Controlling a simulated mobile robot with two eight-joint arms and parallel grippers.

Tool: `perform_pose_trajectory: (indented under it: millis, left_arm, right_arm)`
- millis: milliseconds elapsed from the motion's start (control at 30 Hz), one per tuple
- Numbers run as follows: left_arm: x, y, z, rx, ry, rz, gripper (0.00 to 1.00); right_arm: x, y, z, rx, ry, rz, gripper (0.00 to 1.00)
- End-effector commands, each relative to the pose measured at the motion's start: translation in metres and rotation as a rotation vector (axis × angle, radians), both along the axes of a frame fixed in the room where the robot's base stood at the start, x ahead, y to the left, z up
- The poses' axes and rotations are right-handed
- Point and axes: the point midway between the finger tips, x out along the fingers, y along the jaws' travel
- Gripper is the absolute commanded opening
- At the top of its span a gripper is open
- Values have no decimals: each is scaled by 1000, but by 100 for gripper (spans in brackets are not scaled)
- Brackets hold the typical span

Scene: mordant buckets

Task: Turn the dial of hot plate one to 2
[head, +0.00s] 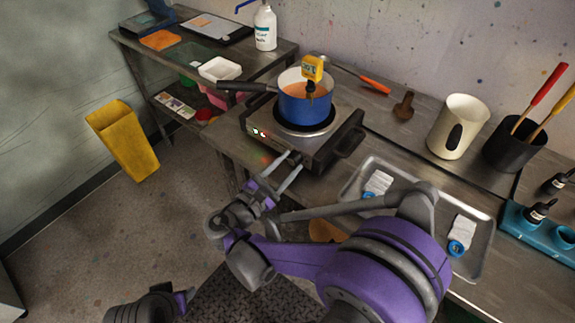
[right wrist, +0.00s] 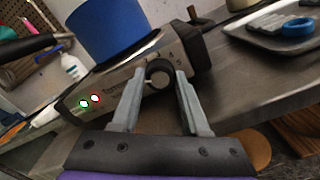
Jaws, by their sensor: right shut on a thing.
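The hot plate (head: 320,147) stands on the bench with a blue pot (head: 305,106) on its top. Its front panel (right wrist: 117,83) carries a black dial (right wrist: 158,73) and two lit lamps, one green and one red-white. My right gripper (head: 289,172) reaches the front panel. In the right wrist view its two fingers (right wrist: 155,98) flank the dial, one on each side, shut on it. In the head view the fingertips mostly hide the dial. My left gripper's fingers do not show.
The pot's dark handle (head: 246,87) sticks out to the left; a yellow thermometer (head: 312,68) sits at the pot. A metal tray (head: 407,213) lies right of the hot plate, near my arm. A cream jug (head: 458,126) and dark brush pot (head: 514,146) stand further right.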

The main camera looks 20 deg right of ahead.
Motion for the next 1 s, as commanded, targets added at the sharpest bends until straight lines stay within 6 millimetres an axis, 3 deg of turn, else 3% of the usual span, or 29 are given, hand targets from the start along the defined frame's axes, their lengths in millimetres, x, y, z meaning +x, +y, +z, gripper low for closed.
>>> perform_pose_trajectory:
  millis: [600, 1000]
  left_arm:
    - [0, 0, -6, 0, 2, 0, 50]
    - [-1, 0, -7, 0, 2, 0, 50]
  right_arm:
    - [0, -1, 0, 351, -453, 0, 0]
    - [0, -1, -1, 502, -647, 0, 0]
